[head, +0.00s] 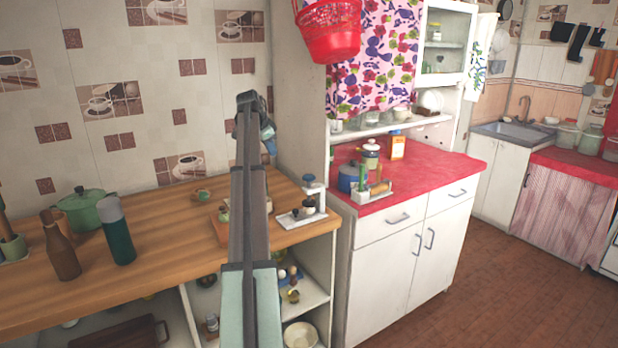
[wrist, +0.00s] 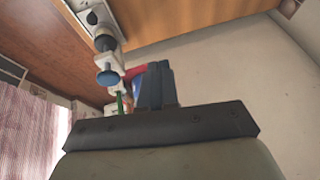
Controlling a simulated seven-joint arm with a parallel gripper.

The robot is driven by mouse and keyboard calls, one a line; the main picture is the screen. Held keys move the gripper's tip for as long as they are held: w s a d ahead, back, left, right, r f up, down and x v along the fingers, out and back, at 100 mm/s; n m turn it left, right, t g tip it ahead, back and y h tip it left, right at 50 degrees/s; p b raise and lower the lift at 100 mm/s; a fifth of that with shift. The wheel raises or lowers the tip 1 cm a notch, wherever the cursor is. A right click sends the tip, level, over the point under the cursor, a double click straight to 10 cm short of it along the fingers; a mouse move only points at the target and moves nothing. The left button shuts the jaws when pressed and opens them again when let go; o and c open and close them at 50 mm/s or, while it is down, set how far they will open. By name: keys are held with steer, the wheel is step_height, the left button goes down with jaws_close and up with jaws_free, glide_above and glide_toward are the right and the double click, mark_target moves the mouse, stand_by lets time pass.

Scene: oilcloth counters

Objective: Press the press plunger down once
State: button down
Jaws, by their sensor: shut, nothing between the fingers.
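The press (head: 314,187) stands on the wooden counter at its right end, with a white base plate (head: 302,218) and a small blue-grey top. In the wrist view the press plunger shows as a blue round knob (wrist: 108,78) on a pale stem, left of my fingers. My gripper (head: 270,143) is high above the counter, left of the press in the head view and apart from it. Its blue-grey fingers (wrist: 157,66) are shut together with nothing between them. My arm hides part of the counter behind it.
A green pot (head: 82,212), a brown bottle (head: 60,246) and a green flask (head: 116,232) stand on the counter's left. A blue pot (head: 350,178) and bottles stand on the red counter (head: 440,170). A red basket (head: 328,35) hangs above.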

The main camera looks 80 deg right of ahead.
mark_target(306, 176)
steer(key=s+a+m+y, duration=0.1)
steer(key=s+a+y, duration=0.1)
steer(key=s, duration=0.9)
steer(key=shift+s+r+y, duration=0.25)
steer(key=shift+r+y, duration=0.2)
steer(key=shift+y, duration=0.15)
steer(key=shift+f, duration=0.1)
steer(key=shift+x, duration=3.4)
steer(key=shift+f, duration=0.15)
steer(key=shift+x, duration=1.3)
steer(key=w+a, duration=0.1)
steer(key=w+a+r, duration=0.1)
steer(key=shift+w+a, duration=0.1)
steer(key=shift+w, duration=0.25)
steer(key=shift+r, duration=0.1)
